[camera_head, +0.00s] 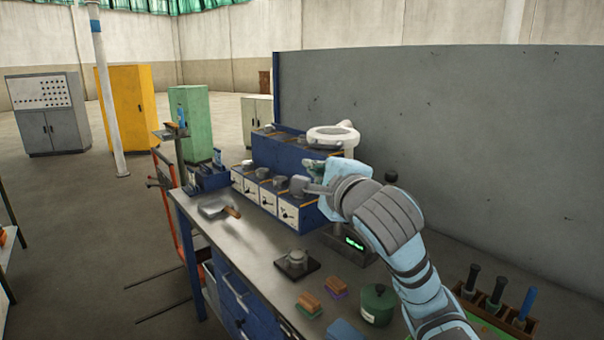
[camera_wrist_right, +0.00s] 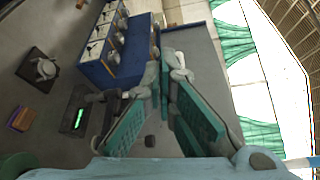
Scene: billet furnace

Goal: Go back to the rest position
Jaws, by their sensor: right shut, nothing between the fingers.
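My right arm comes in from the lower right in the head view and reaches over the workbench (camera_head: 262,245). My left gripper does not show in either view.
A device with a green display (camera_head: 354,242) stands below my right wrist. A white ring lamp (camera_head: 333,132) rises behind the gripper. A green canister (camera_head: 377,304), brushes (camera_head: 309,301) and a rack of handled tools (camera_head: 494,304) are close to my arm. A grey panel (camera_head: 440,115) stands behind.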

